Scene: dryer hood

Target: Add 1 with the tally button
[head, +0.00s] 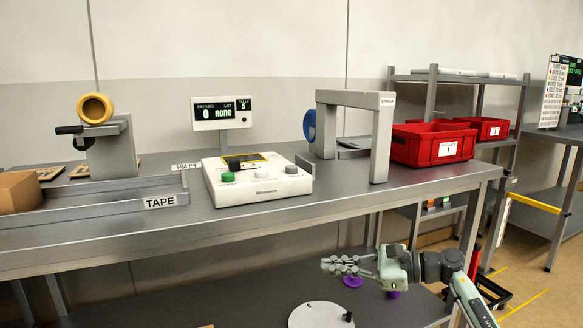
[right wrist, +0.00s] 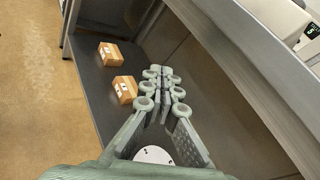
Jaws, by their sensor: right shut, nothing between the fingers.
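A white control box (head: 270,188) sits on the bench top. It carries a green button (head: 228,177), a pale round button (head: 291,169), a black part and a yellow-edged panel (head: 252,160). I cannot read which button is the tally one. The display (head: 221,112) behind it reads packed 0, lot none, tally 5. My right gripper (head: 328,265) is shut and empty, in front of the bench and below its top, well apart from the box. It also shows in the right wrist view (right wrist: 158,78), fingertips together. My left gripper is out of view.
The bench front edge (head: 240,238) lies between my right gripper and the box. A grey strap arch (head: 379,140) and red bins (head: 432,144) stand right of the box; a tape tray (head: 95,211) is left. Two cartons (right wrist: 124,89) lie on the lower shelf.

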